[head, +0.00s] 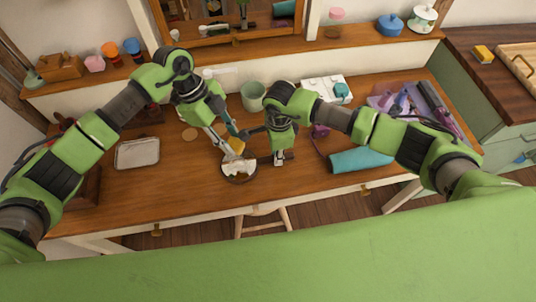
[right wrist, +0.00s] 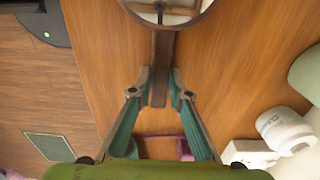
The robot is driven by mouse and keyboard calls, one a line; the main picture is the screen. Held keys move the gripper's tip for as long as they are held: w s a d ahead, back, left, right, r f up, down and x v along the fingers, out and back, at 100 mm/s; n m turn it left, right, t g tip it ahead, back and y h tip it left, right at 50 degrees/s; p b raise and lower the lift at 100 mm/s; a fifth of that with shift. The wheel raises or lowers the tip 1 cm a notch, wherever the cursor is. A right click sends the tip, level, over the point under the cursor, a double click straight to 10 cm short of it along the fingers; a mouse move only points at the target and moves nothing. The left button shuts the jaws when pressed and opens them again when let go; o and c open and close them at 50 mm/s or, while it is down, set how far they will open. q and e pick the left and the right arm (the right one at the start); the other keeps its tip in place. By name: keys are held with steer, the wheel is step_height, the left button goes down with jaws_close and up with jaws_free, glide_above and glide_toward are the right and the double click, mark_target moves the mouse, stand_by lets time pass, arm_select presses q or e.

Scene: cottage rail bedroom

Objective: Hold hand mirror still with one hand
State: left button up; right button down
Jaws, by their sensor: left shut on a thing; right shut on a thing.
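The hand mirror (head: 239,179) is a round glass in a dark wooden rim, low over the front middle of the desk. Part of its disc shows at the top of the right wrist view (right wrist: 163,30), with the brown handle running down between my fingers. My right gripper (right wrist: 161,88) is shut on the handle; in the head view it (head: 280,159) is right of the disc. I cannot tell whether the block touches the glass.
A metal tray (head: 137,153) lies on the left of the desk. A green cup (head: 252,96) and a white box (head: 318,86) stand behind. A teal roll (head: 361,160) and purple tray (head: 383,103) lie right. A stool (head: 264,227) stands below the front edge.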

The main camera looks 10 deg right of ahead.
stand_by(0.5)
arm_select(q)
steer(key=shift+s+a+f, duration=0.1)
steer(key=shift+a+f, duration=0.45)
steer(key=shift+f, duration=0.65)
steer(key=shift+s+a+f, duration=0.1)
steer(key=shift+a+f, duration=0.5)
steer(key=shift+f, duration=0.55)
steer(key=shift+s+a+f, duration=0.1)
steer(key=shift+a+f, duration=0.45)
steer(key=shift+f, duration=0.65)
steer(key=shift+f, duration=1)
